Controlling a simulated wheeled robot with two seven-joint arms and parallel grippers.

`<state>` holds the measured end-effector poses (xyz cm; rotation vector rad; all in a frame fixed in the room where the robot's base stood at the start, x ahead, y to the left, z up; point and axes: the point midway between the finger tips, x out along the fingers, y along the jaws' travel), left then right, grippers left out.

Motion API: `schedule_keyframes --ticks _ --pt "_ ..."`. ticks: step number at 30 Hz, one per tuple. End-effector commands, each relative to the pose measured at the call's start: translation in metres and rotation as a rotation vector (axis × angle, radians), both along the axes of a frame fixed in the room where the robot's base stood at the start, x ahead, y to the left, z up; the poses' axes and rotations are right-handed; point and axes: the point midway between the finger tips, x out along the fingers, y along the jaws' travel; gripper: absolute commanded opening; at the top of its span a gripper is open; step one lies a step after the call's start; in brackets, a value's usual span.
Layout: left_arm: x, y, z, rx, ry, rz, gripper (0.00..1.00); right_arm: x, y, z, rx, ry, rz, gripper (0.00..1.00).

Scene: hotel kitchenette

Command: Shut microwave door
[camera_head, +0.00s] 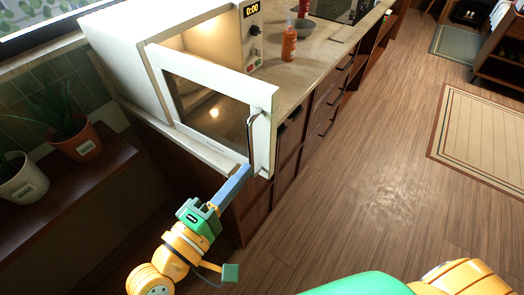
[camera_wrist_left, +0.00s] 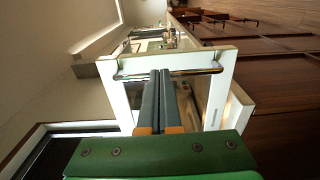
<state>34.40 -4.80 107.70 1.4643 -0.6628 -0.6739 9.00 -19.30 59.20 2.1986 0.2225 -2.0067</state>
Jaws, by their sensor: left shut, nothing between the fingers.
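The white microwave (camera_head: 125,48) stands on the counter with its cavity lit. Its door (camera_head: 262,98) is open, swung out toward me, with a dark window. The door handle (camera_head: 249,132) is a metal bar on the door's free edge; it also shows in the left wrist view (camera_wrist_left: 205,71). My left gripper (camera_head: 247,170) is shut and empty, with its fingertips at the lower end of the handle. In the left wrist view the fingertips (camera_wrist_left: 160,72) overlap the bar; I cannot tell if they touch it. My right gripper is out of view.
Potted plants (camera_head: 78,141) sit on a dark ledge at left. Drawers (camera_head: 325,95) line the counter front.

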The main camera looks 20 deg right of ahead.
Motion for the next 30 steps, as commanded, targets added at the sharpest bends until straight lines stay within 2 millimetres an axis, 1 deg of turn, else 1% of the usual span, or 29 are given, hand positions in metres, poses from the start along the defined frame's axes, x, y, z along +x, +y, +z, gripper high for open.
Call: schedule_keyframes --ticks 1,6,9,12,16,26,30 --pt "0.007 -0.009 0.006 -0.004 0.0 -0.001 0.0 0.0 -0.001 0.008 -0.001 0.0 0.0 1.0" --pt "0.03 -0.035 0.004 0.0 -0.001 -0.001 0.0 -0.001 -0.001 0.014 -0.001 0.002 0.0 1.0" --pt "0.04 -0.046 0.003 0.001 -0.001 0.0 0.0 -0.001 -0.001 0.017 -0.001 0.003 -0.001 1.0" --pt "0.046 -0.053 0.002 0.002 -0.001 0.001 0.0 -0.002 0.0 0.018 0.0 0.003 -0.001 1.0" --pt "0.049 -0.057 0.001 0.003 -0.002 0.001 0.0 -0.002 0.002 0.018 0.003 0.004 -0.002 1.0" --pt "0.05 -0.056 0.0 0.003 -0.002 0.0 0.0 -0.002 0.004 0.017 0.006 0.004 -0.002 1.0" --pt "0.053 -0.056 0.0 0.003 -0.002 -0.011 0.0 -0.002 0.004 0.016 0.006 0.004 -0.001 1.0"
